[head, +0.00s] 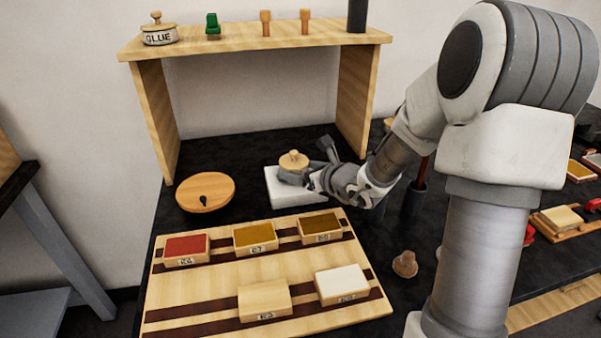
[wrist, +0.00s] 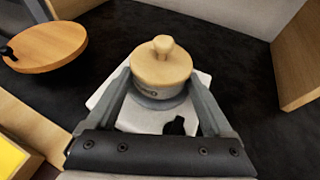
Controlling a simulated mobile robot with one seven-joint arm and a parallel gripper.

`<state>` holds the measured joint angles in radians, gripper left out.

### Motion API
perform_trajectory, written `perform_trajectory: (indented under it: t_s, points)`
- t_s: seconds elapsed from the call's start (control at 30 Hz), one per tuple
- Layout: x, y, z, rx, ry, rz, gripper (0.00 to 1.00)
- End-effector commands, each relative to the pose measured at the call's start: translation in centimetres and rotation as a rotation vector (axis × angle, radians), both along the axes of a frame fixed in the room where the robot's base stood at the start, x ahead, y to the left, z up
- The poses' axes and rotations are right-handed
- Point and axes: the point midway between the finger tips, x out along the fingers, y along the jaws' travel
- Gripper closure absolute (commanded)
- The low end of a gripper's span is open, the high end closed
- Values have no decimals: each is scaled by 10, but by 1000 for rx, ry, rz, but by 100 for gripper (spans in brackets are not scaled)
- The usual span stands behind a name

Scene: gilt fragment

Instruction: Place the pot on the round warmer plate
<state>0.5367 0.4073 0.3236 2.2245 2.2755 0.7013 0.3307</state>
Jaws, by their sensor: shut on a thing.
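The pot (wrist: 162,74) has a pale wooden lid with a knob and a light body with partly hidden lettering. In the head view its lid (head: 293,161) shows above my gripper (head: 300,178). My gripper (wrist: 161,86) is shut on the pot, one finger on each side. The warmer (wrist: 145,119) is a white block with a dark knob and a round grey plate (wrist: 168,103). The pot is upright over the round plate; I cannot tell whether it touches it. In the head view the white warmer (head: 297,200) lies beneath the pot and gripper.
A round wooden board (head: 205,192) lies left of the warmer. A wooden shelf (head: 255,38) stands behind, bearing another pot marked GLUE (head: 158,32). A wooden rack (head: 220,280) with several small boxes lies in front. Dark holders (head: 414,197) stand to the right.

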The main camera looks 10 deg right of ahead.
Motion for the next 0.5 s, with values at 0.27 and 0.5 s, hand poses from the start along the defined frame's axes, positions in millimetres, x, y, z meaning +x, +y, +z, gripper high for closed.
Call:
perform_trajectory:
  t_s: [0.27,0.5]
  points:
    - [0,0,-2,0,-3,2,100]
    - [0,0,-2,0,0,1,0]
